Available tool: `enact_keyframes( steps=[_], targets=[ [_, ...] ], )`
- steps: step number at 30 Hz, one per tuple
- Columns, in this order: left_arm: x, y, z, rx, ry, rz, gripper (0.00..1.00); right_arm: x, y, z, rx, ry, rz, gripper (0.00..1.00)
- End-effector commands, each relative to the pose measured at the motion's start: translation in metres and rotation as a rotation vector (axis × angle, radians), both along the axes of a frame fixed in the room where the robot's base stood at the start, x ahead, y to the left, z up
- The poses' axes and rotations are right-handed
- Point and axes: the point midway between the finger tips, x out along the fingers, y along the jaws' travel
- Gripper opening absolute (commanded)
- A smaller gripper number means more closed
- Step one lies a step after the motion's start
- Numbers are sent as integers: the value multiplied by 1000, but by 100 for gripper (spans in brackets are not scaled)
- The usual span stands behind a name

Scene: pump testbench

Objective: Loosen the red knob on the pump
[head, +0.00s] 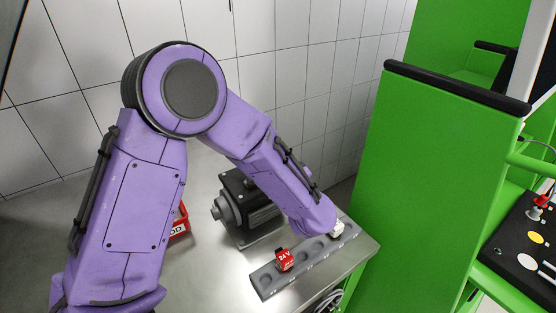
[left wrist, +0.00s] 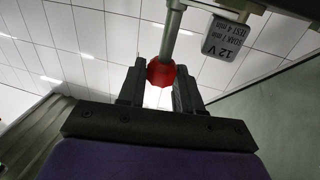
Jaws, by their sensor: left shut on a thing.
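In the left wrist view, a faceted red knob (left wrist: 160,72) sits on the end of a grey rod (left wrist: 171,35). My left gripper (left wrist: 158,80) has one dark finger on each side of the knob and is shut on it. In the head view my purple left arm reaches down to the right, and its gripper and the knob are hidden behind it. A dark pump-like motor unit (head: 232,207) stands on the metal table beside the arm, partly covered by it. My right gripper is in neither view.
A grey tray with round recesses (head: 265,286) lies on the table (head: 215,277). It holds a red 24 V block (head: 285,260) and a white block (head: 337,229). A 12V block (left wrist: 227,38) shows near the knob. A green cabinet (head: 425,165) stands at right.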

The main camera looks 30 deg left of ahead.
Motion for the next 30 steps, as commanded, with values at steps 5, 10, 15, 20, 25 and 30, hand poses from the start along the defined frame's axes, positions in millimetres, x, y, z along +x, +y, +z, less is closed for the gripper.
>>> enact_keyframes(
  steps=[5, 10, 15, 20, 25, 30],
  targets=[
    [1, 2, 5, 4, -9, 173, 4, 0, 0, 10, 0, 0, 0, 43],
    [1, 3, 5, 4, -11, 337, 4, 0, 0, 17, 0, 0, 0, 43],
    [1, 4, 4, 3, -12, 498, 4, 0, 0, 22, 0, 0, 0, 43],
    [0, 4, 3, 2, -10, 642, 4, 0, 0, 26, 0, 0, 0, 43],
    [0, 4, 3, 2, -9, 774, 4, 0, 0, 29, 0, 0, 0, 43],
    [-1, 4, 2, 2, -8, 877, 3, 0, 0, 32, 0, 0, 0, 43]
  ],
)
